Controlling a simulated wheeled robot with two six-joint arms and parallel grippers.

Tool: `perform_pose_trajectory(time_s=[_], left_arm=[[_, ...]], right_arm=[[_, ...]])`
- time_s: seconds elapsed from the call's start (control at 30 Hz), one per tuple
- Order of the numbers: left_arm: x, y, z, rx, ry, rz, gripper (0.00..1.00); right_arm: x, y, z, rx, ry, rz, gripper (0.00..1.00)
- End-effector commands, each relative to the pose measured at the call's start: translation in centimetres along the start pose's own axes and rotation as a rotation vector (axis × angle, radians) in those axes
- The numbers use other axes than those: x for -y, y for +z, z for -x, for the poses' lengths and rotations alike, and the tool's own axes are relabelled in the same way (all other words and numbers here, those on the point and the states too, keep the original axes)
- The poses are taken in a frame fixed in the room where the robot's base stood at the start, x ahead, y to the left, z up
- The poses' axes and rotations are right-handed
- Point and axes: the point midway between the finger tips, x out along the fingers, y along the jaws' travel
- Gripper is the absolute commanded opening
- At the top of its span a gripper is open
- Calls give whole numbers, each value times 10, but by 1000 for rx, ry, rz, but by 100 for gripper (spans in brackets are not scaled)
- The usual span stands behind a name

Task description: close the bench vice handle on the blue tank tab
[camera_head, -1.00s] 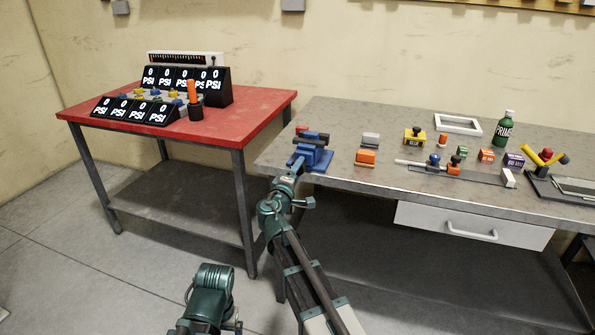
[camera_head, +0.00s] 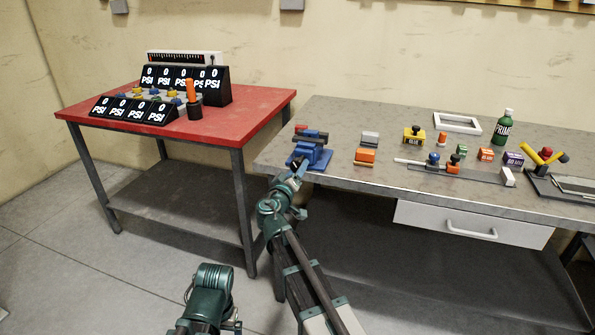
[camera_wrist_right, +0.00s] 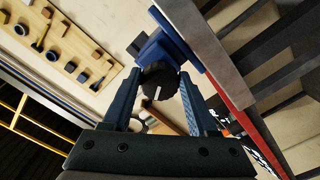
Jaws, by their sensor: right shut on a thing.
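The blue bench vice (camera_head: 312,153) with dark jaws stands at the left front corner of the grey workbench. Its blue body also shows in the right wrist view (camera_wrist_right: 160,46). The round black vice handle (camera_wrist_right: 157,82), with a white mark on its face, sits between the fingers of my right gripper (camera_wrist_right: 161,88). My right gripper (camera_head: 297,170) is shut on this handle at the vice's front. I cannot make out a blue tank tab in the jaws. A green part of my left arm shows low in the head view; its gripper is not visible.
The grey bench (camera_head: 340,120) carries blocks, a green bottle (camera_head: 503,127) and a white frame (camera_head: 457,122) right of the vice. A red table (camera_head: 245,112) with PSI displays stands to the left, with a gap between. A drawer (camera_head: 470,224) hangs under the bench.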

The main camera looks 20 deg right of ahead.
Motion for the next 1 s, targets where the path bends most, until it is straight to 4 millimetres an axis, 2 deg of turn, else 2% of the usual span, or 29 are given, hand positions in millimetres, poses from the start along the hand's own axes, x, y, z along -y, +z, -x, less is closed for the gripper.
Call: perform_pose_trajectory(time_s=[0.53,0.57,0.6,0.7,0.73,1.0], left_arm=[[0,0,0,0,0,0,91],[0,0,0,0,0,0,91],[0,0,0,0,0,0,91],[0,0,0,0,0,0,91],[0,0,0,0,0,0,91],[0,0,0,0,0,0,91]], right_arm=[[2,-2,3,-6,-6,-24,3],[2,-2,3,-6,-6,-24,61],[2,-2,3,-6,-6,-24,68],[2,-2,2,-5,-5,-23,86],[2,-2,2,-4,-5,-23,89],[1,-1,2,-3,-2,-22,89]])
